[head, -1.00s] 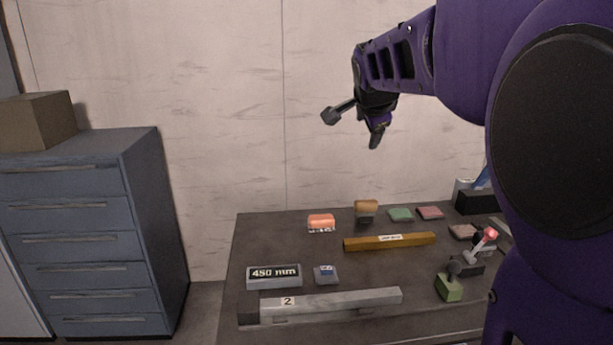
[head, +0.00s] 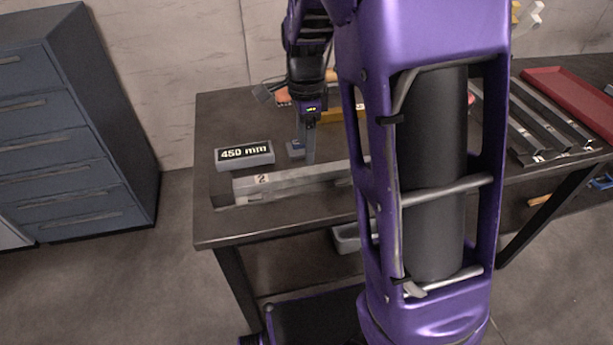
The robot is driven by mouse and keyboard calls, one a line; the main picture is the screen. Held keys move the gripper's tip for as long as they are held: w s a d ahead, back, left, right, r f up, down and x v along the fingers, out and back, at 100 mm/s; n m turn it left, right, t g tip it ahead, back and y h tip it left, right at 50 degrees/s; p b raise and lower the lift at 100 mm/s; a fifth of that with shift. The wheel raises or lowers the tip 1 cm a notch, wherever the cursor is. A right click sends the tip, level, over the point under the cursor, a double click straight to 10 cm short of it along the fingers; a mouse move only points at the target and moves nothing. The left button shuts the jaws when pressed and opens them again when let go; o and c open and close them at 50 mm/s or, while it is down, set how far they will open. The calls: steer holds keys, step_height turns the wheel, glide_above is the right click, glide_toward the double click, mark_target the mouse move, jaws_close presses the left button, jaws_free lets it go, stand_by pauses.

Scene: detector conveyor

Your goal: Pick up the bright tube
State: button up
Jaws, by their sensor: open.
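My gripper (head: 307,142) hangs pointing down over the left part of the dark workbench. It is open, seen nearly edge-on, with its fingers beside a small grey block with a blue top (head: 294,149). I cannot tell whether they touch it. I cannot make out a tube for certain; much of the bench is hidden by my arm and body.
A grey block marked "450 mm" (head: 243,154) and a long grey bar marked "2" (head: 290,182) lie near the front left. A yellow bar (head: 328,117) is partly hidden. A red tray (head: 575,97) lies right. Blue drawers (head: 75,120) stand left.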

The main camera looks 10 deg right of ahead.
mark_target(307, 171)
step_height(307, 171, down, 8)
steer(key=shift+d+r+b, duration=0.1)
steer(key=shift+d+b, duration=0.05)
steer(key=shift+b, duration=0.8)
steer(key=shift+r, duration=0.1)
jaws_close()
stand_by(0.8)
